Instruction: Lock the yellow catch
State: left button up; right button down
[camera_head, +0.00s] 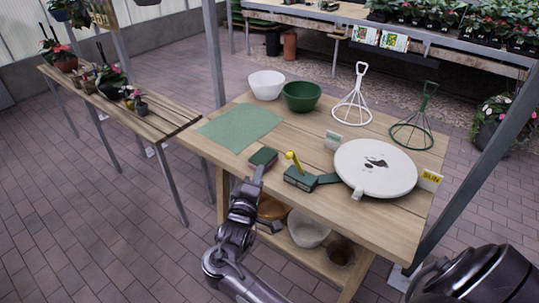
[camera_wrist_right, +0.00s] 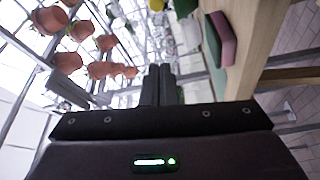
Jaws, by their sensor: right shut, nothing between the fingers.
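The yellow catch (camera_head: 294,162) is a short lever with a round knob. It leans up and left from a dark green block (camera_head: 300,178) near the table's front edge. A green strip (camera_head: 328,179) runs from the block toward a round white disc (camera_head: 376,168). My right gripper (camera_head: 259,172) is at the front edge, left of the catch and apart from it, close to a green and reddish block (camera_head: 264,156). In the right wrist view its fingers (camera_wrist_right: 161,85) are together and empty. The green and reddish block (camera_wrist_right: 221,38) shows to their right. My left gripper is not in view.
The wooden table (camera_head: 190,139) carries a green mat (camera_head: 240,126), a white bowl (camera_head: 267,84), a green bowl (camera_head: 302,96) and two wire stands (camera_head: 353,105). A yellow tag (camera_head: 430,179) is beside the disc. Bowls stand on the lower shelf.

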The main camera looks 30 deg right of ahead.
jog(key=f+p+x, duration=0.1)
jog(key=x, duration=0.9)
jog(key=s, duration=0.1)
jog(key=s+d+p, duration=0.1)
jog(key=s, duration=0.1)
jog(key=shift+s+d+p, duration=0.25)
jog(key=shift+s+p, duration=0.05)
jog(key=shift+p, duration=0.1)
